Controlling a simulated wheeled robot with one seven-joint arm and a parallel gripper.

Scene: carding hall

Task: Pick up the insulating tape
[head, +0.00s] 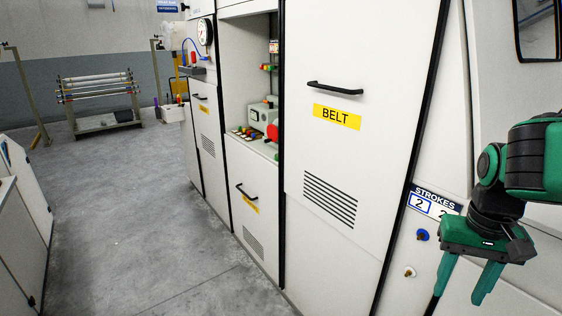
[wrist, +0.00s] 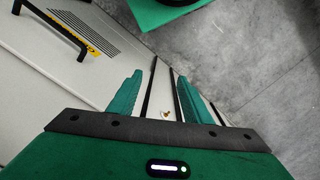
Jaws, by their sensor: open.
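My gripper (head: 464,279) is at the lower right of the head view, green-fingered, open and pointing down in front of the white machine panels. In the wrist view the gripper (wrist: 160,78) has its two fingers apart with nothing between them. I cannot pick out the insulating tape for certain in either view. Several small coloured items (head: 250,135) lie on the shelf of an open recess left of the BELT door, well away from my gripper. They are too small to tell apart.
The BELT door (head: 345,165) has a black handle (head: 335,88) that sticks out. A grey box and a red round part (head: 273,130) stand in the recess. A rack of rollers (head: 98,88) stands far left. The grey floor aisle (head: 130,220) is clear; a white cabinet (head: 20,200) borders it.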

